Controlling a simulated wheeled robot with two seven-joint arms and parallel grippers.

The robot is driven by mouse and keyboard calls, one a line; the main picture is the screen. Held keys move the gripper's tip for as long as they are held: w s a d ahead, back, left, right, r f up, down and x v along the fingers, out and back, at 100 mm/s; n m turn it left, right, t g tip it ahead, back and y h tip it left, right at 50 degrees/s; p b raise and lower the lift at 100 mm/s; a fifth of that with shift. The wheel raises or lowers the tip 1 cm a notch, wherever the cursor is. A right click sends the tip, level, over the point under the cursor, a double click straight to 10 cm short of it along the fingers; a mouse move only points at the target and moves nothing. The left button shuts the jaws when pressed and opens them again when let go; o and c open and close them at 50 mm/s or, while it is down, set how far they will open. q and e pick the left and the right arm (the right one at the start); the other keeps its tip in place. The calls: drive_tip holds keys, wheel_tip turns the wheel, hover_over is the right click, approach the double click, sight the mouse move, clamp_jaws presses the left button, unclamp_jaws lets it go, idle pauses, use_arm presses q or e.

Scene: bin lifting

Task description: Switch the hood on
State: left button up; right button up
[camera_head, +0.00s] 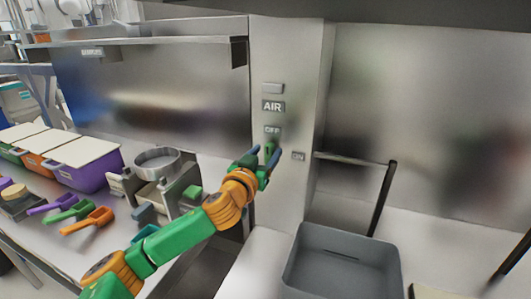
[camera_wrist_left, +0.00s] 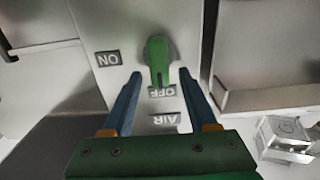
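The hood switch is a green knob (camera_wrist_left: 157,60) on a metal panel (camera_head: 287,60). In the left wrist view its handle points at the OFF label (camera_wrist_left: 162,91). The ON label (camera_wrist_left: 108,58) is to its left in that view, and the AIR label (camera_wrist_left: 165,120) is below. In the head view the knob (camera_head: 270,149) is partly hidden by my left gripper (camera_head: 262,155). My left gripper also shows in the left wrist view (camera_wrist_left: 160,75), open, with its two blue fingers on either side of the knob and gaps visible. My right gripper is not in view.
A grey bin (camera_head: 340,262) stands on the counter at lower right. A dark bar (camera_head: 383,198) rises behind it. A metal scale with a round pan (camera_head: 157,160), coloured scoops (camera_head: 88,220) and a purple bin (camera_head: 88,165) are on the left bench.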

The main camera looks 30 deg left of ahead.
use_arm(q)
drive_tip(key=shift+s, duration=0.1)
clamp_jaws()
drive_tip(key=shift+m, duration=0.3)
drive_tip(key=m+p, duration=0.1)
drive_tip(key=m, duration=0.2)
drive_tip(key=shift+d+m+p, duration=0.3)
drive_tip(key=shift+d+p, duration=0.1)
drive_tip(key=shift+w+d+f+m+p, duration=0.2)
drive_tip(key=shift+m+p, duration=0.6)
drive_tip(key=shift+m, duration=1.45)
drive_tip(key=shift+s+d+f+m+p, duration=0.15)
drive_tip(key=shift+f+m+p, duration=0.4)
drive_tip(key=shift+m, duration=1.75)
drive_tip(key=shift+w+d+f+m+p, duration=0.15)
drive_tip(key=shift+m+p, duration=0.85)
drive_tip(key=shift+m, duration=1.25)
drive_tip(key=shift+r, duration=0.1)
